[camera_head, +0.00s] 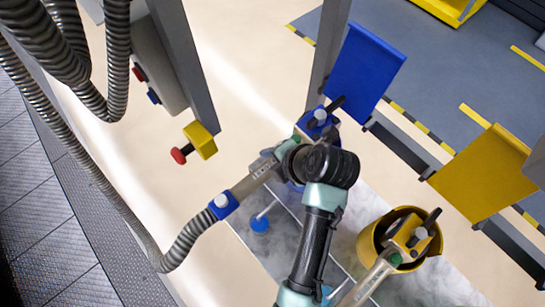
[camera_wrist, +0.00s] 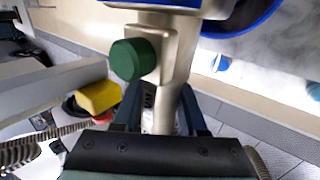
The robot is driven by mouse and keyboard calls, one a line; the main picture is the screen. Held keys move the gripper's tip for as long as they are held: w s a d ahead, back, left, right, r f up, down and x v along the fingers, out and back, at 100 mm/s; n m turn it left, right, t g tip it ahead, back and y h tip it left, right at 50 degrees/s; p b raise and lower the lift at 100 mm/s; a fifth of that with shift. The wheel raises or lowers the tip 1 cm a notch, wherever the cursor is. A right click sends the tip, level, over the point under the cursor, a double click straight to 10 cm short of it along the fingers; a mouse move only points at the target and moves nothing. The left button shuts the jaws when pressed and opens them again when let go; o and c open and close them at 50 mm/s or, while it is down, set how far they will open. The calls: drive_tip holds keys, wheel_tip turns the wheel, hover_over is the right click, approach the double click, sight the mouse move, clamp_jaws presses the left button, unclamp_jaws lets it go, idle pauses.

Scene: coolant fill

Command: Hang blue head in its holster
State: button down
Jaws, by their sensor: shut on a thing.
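The blue head has a metal body (camera_head: 245,185), a blue collar (camera_head: 222,205) at its hose end and a blue block (camera_head: 318,122) with black handles at the other. My gripper (camera_head: 275,157) is shut on the metal body. In the wrist view, the metal body (camera_wrist: 165,85) with its green knob (camera_wrist: 133,60) runs between the fingers of my gripper (camera_wrist: 158,118). A blue rim (camera_wrist: 245,25) shows beside it, apparently of a container mostly hidden by my arm in the head view. I cannot clearly make out the holster.
A yellow block (camera_head: 200,140) with a red knob sits on a grey post (camera_head: 185,60). The yellow head (camera_head: 415,235) stands in a yellow bucket (camera_head: 370,240). Blue (camera_head: 365,70) and yellow (camera_head: 485,170) panels stand on the right. A grey hose (camera_head: 105,190) trails left; pale floor lies between.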

drive_tip(key=shift+f+b, duration=1.55)
drive_tip(key=shift+f, duration=0.55)
drive_tip(key=shift+f+b, duration=1.9)
drive_tip(key=shift+b, duration=0.05)
idle(1.0)
drive_tip(key=shift+c, duration=1.9)
unclamp_jaws()
drive_tip(key=b+v, duration=0.1)
drive_tip(key=v, duration=1.2)
